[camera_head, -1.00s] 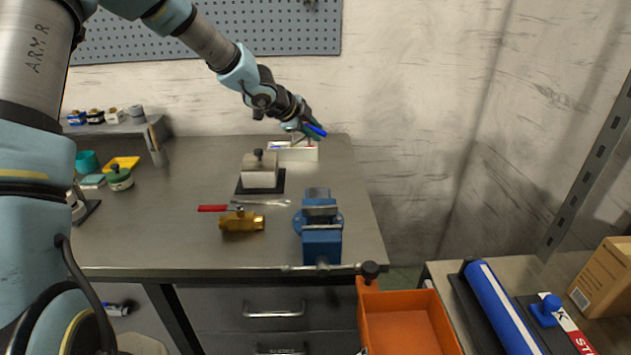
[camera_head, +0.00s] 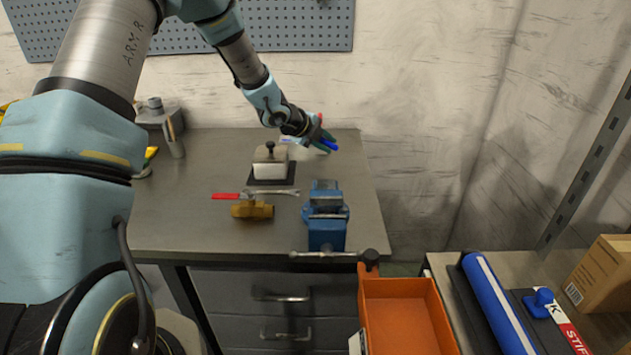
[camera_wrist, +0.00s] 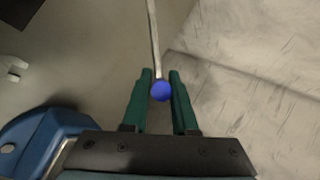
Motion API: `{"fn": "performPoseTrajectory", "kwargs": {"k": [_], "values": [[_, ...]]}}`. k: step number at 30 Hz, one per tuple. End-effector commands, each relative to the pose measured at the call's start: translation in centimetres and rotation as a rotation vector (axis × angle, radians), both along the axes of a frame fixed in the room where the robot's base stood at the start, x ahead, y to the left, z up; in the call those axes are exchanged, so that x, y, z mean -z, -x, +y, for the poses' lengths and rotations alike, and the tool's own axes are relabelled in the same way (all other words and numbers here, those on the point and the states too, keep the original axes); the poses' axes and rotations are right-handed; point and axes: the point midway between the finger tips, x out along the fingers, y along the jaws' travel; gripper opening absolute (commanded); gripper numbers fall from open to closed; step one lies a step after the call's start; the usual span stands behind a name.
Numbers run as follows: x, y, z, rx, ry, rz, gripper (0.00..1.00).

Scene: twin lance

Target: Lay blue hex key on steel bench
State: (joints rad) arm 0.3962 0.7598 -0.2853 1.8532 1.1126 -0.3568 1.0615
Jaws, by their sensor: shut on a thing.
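My gripper (camera_head: 322,141) is over the back right part of the steel bench (camera_head: 185,215). In the wrist view, its green fingers (camera_wrist: 160,88) are shut on the blue hex key (camera_wrist: 161,91). The key's round blue end sits between the fingertips, and its thin metal shaft runs away toward the top of the picture. The key also shows in the head view as a blue bar (camera_head: 331,145). It looks held above the bench top, but the gap is hard to judge.
A blue vise (camera_head: 327,215) stands at the bench's front right. A block on a dark pad (camera_head: 270,167), a red-handled tool (camera_head: 227,196) and a brass fitting (camera_head: 253,210) lie left of it. An orange bin (camera_head: 405,320) is in front. The bench's left middle is clear.

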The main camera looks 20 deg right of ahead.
Motion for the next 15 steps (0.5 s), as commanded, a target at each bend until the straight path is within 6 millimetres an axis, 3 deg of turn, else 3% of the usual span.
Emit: {"fn": "performPoseTrajectory", "kwargs": {"k": [1,6,15], "values": [[1.4,0.0,0.0,-0.001,0.000,0.001,0.00],[3.8,0.0,0.0,-0.001,0.000,0.001,0.00],[7.1,0.0,0.0,0.000,0.000,0.000,0.00]]}}
